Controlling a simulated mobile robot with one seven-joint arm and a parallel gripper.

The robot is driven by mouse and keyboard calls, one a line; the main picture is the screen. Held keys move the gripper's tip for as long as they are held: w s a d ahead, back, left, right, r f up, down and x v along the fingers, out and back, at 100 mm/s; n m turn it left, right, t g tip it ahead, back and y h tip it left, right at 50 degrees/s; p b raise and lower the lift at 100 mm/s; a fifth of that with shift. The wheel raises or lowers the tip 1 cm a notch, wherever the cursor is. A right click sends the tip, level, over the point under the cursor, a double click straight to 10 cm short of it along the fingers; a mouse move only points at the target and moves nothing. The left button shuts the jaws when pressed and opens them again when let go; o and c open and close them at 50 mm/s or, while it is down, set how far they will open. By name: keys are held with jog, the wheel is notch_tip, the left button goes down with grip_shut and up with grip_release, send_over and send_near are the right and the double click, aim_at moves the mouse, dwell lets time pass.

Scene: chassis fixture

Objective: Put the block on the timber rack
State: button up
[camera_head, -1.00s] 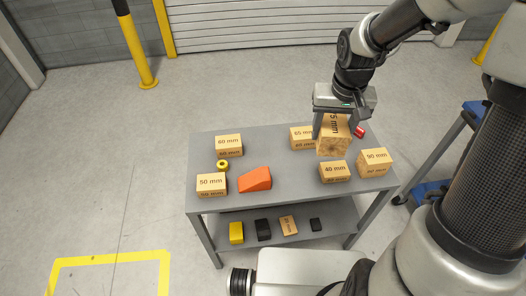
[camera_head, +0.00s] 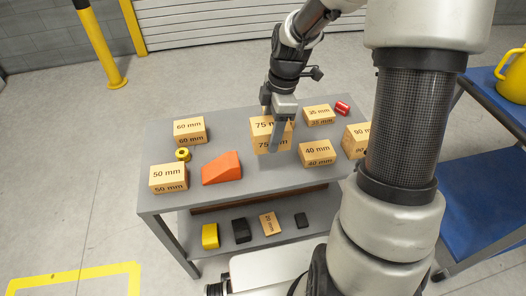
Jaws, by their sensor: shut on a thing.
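The wooden block marked 75 mm (camera_head: 262,143) is upright above the middle of the grey workbench (camera_head: 164,204). My gripper (camera_head: 273,124) comes down from above and is shut on this block, with a finger across its right front side. Whether the block's underside touches the bench top is hard to tell. I cannot make out a timber rack for certain in this view. My own arm hides part of the right side.
Blocks marked 60 mm (camera_head: 190,131), 50 mm (camera_head: 169,178), 35 mm (camera_head: 319,115), 40 mm (camera_head: 317,153) and 90 mm (camera_head: 355,138) surround it. An orange wedge (camera_head: 222,167), yellow ring (camera_head: 183,154) and red cylinder (camera_head: 342,107) share the top. A blue cart (camera_head: 488,188) stands right.

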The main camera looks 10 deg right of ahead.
notch_tip(320, 180, down, 10)
jog(key=shift+f+b, duration=0.1)
jog(key=shift+b, duration=1.05)
jog(key=shift+f, duration=0.15)
jog(key=o, duration=1.2)
jog(key=r+p, duration=0.1)
jog(key=r, duration=0.3)
jog(key=d+r+p, duration=0.1)
jog(key=r, duration=0.7)
jog(key=shift+d+r+p, duration=0.15)
jog(key=shift+d+p, duration=0.25)
